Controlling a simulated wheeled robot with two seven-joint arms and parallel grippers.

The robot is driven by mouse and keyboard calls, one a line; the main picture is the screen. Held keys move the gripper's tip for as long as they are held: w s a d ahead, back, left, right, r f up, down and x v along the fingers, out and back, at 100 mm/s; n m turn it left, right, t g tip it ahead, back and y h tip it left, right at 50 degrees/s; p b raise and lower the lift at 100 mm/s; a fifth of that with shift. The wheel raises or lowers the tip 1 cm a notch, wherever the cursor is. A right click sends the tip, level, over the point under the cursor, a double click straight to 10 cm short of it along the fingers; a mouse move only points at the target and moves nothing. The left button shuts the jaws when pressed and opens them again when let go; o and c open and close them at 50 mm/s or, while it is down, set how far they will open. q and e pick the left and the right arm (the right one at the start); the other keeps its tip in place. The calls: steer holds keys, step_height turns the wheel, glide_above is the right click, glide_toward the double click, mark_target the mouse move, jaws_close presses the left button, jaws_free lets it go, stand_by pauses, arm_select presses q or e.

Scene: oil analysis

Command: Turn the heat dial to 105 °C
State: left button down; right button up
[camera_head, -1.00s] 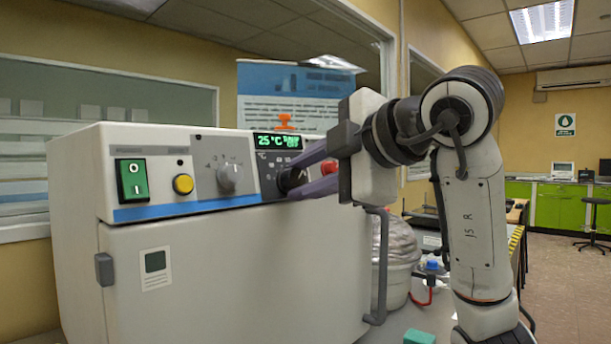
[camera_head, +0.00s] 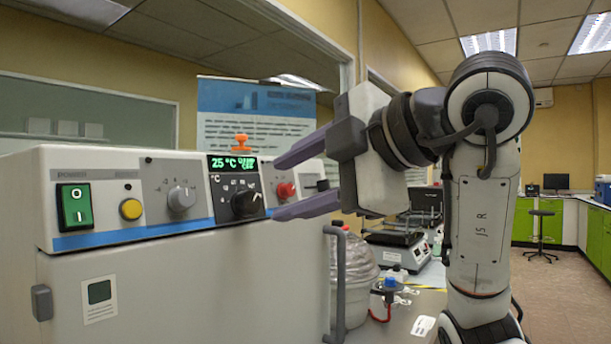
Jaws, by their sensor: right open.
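The heat dial (camera_head: 246,203) is a black knob on a black panel on the front of a white oven-like unit (camera_head: 160,290). Above it a green display (camera_head: 232,164) reads 25 °C, with smaller text beside it that I cannot read surely. My right gripper (camera_head: 278,189) is open and empty. Its two purple-grey fingers point left toward the dial, one higher and one lower. The fingertips are to the right of the dial, apart from it in the picture. My left gripper is not in view.
On the same panel are a green power switch (camera_head: 75,207), a yellow button (camera_head: 131,209), a grey knob (camera_head: 181,198) and a red knob (camera_head: 285,190) close to the fingers. An orange item (camera_head: 241,143) stands on top. A door handle (camera_head: 336,290) sticks out below my gripper.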

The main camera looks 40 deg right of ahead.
steer(key=shift+v, duration=1.5)
